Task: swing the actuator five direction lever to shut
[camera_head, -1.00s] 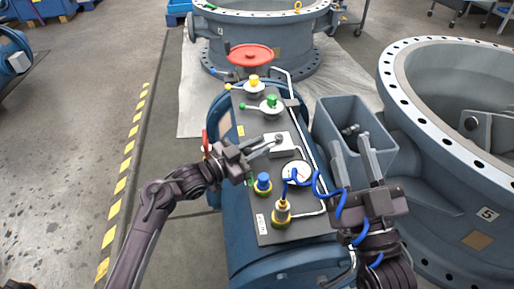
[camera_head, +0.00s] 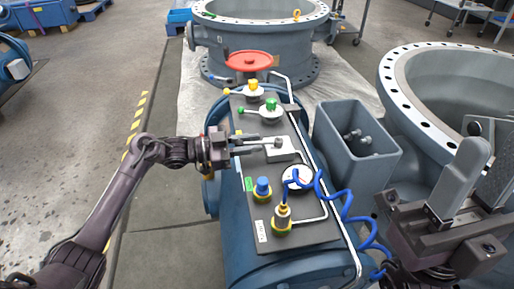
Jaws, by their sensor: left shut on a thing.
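The actuator's dark panel (camera_head: 322,232) lies on top of a blue cylindrical body. A pale block (camera_head: 285,154) sits mid-panel, with a small grey knob (camera_head: 278,142) on it and a thin bar running left from it, taken to be the direction lever. My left gripper (camera_head: 245,144) comes in from the left at the panel's left edge. It is shut on the lever, whose gripped part is mostly hidden by the fingers. My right gripper (camera_head: 476,185) is at the lower right, open and empty, away from the lever.
Yellow (camera_head: 253,87) and green (camera_head: 270,105) knobbed handles and a red handwheel (camera_head: 249,61) stand behind the block. A gauge (camera_head: 297,178), blue cap (camera_head: 263,188) and coiled blue hose (camera_head: 340,200) lie in front. A grey bin (camera_head: 356,140) and large flanged valve (camera_head: 410,85) are right.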

